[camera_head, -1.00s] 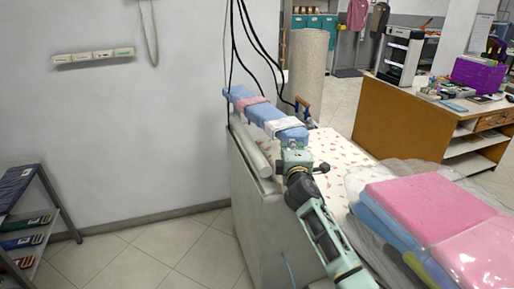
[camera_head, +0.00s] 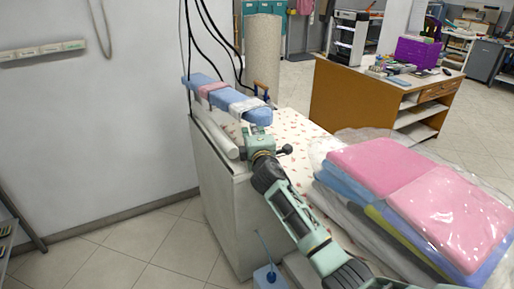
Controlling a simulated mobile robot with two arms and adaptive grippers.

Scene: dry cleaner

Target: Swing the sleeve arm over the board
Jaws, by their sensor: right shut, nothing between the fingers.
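The sleeve arm (camera_head: 222,93) is a long, narrow blue pad with pink and white cloth bands. It lies along the left edge of the board (camera_head: 297,128), which has a pale cover with small reddish marks. My right gripper (camera_head: 257,130) is shut and empty at the near end of the sleeve arm, just below it. Whether it touches the pad I cannot tell, as the fingertips are small and partly hidden. My left gripper is out of view.
Folded pink, blue and yellow laundry in clear plastic (camera_head: 400,185) covers the board's right side. Black cables hang above the sleeve arm. An iron-like tool with an orange handle (camera_head: 261,89) stands behind it. A blue container (camera_head: 268,278) sits on the floor beside the board.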

